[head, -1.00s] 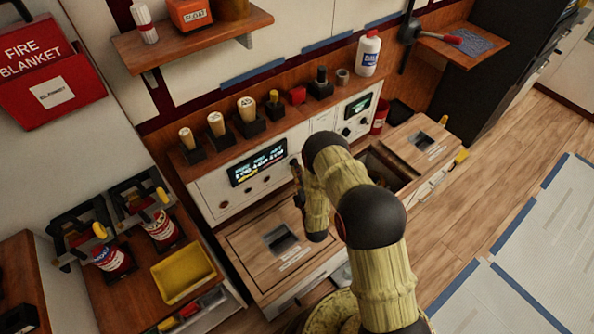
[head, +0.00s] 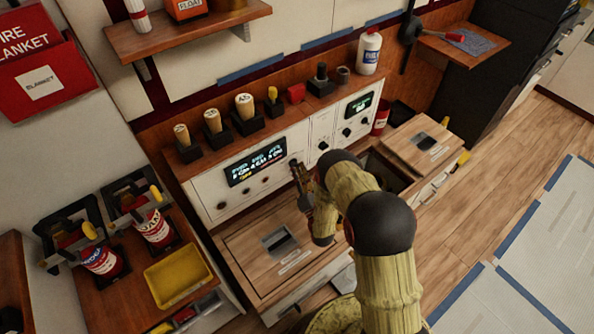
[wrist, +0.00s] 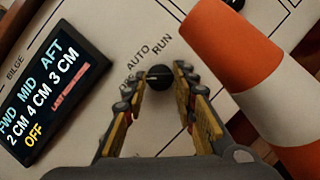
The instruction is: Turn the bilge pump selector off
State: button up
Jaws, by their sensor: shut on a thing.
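The bilge pump selector is a small black round knob (wrist: 159,77) on a cream panel, between my fingertips in the wrist view. My gripper (wrist: 158,82) is shut on it, one finger on each side. The labels AUTO and RUN show above the knob. A third label at its left is mostly hidden by my left finger. A pale mark on the knob points left, towards that hidden label. The display (wrist: 52,90) beside it shows OFF in yellow. In the head view my gripper (head: 298,172) is at the panel, right of the display (head: 256,160); the knob is hidden there.
An orange and white striped object (wrist: 245,65) stands close to my right finger in the wrist view. A wooden counter (head: 255,262) lies below, with a yellow tray (head: 178,275) at the left.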

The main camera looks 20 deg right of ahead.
jog(key=shift+f, duration=0.1)
dwell(0.4)
jog(key=o, duration=1.2)
jog(key=shift+c, duration=0.2)
jog(key=v, duration=1.2)
jog(key=shift+d, duration=0.1)
